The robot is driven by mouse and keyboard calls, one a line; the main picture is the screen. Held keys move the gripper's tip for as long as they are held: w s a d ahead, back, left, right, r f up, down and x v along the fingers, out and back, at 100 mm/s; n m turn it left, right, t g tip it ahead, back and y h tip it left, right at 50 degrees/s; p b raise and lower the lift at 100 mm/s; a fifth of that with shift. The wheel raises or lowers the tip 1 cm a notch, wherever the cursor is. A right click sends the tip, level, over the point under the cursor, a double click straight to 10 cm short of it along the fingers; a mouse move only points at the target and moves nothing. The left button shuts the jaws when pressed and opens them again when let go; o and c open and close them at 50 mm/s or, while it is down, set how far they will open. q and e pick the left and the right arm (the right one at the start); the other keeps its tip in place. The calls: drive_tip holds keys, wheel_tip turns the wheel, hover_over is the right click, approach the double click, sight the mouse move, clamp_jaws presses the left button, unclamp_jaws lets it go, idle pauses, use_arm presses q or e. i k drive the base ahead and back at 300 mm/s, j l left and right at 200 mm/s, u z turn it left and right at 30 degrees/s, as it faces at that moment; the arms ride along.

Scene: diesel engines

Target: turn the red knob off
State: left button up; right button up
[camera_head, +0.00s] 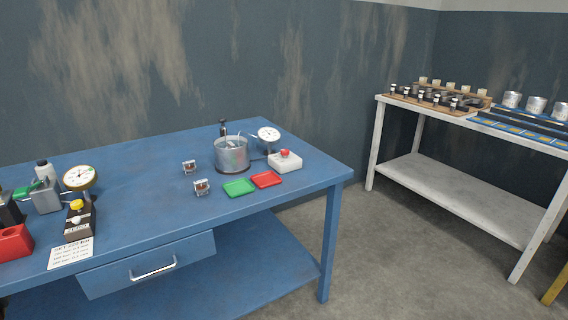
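A red knob (285,153) sits on top of a white box (285,163) near the right end of the blue table (140,215). The box stands just right of a metal pot (231,155) and below a round white gauge (268,134). The knob is too small in view to tell its setting. Neither of my grippers shows in the head view.
A green tray (238,188) and a red tray (266,179) lie in front of the pot, with two small metal parts to their left. More tools and a gauge (80,178) stand at the left. A white bench (460,188) stands right across open floor.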

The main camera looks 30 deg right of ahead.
sight(285, 151)
drive_tip(key=i+l, duration=0.35)
drive_tip(key=l, duration=0.15)
drive_tip(key=i+l, duration=0.3)
drive_tip(key=l, duration=0.2)
drive_tip(key=i+l, duration=0.35)
drive_tip(key=l+z, duration=0.05)
drive_tip(key=l, duration=0.1)
